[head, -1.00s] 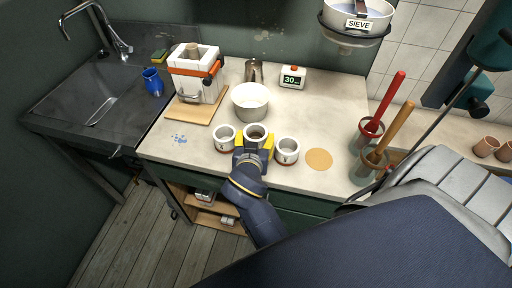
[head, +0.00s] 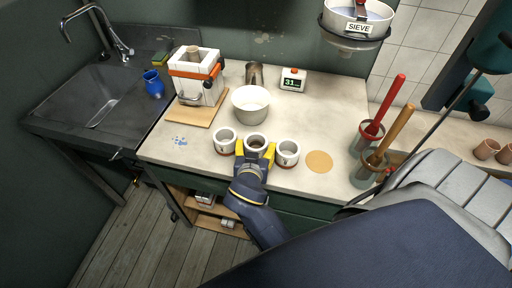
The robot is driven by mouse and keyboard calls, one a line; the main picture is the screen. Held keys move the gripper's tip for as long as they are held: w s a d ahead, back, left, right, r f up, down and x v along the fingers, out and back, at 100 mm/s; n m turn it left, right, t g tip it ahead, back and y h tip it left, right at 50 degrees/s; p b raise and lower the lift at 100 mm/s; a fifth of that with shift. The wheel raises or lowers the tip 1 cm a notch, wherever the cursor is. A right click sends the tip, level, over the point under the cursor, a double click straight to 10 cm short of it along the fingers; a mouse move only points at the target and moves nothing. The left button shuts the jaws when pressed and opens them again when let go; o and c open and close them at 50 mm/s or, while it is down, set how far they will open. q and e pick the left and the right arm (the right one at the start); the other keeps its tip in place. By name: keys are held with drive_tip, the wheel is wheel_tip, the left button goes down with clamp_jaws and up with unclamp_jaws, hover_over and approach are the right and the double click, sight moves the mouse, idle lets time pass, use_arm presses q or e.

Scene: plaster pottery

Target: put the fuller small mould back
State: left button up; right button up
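Three small white moulds stand in a row near the front of the bench: a left one (head: 225,146), a middle one (head: 256,137) and a right one (head: 288,159). The middle one is darker inside; the fill levels are too small to compare. My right gripper (head: 255,149) reaches in from the front, its yellow fingers spread on either side of the middle mould. It looks open, and the mould seems to rest on the bench or just above it. The fingers hide part of the mould's sides. My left gripper is not in view.
A white bowl (head: 250,108) stands just behind the moulds. A tan disc (head: 319,161) lies right of them. A strapped plaster mould (head: 194,88) on a board, a metal jug (head: 254,74) and a timer (head: 293,79) are farther back. The bench's right middle is clear.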

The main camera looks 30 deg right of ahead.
idle(0.3)
drive_tip(key=shift+r, duration=0.15)
drive_tip(key=shift+v, duration=2.05)
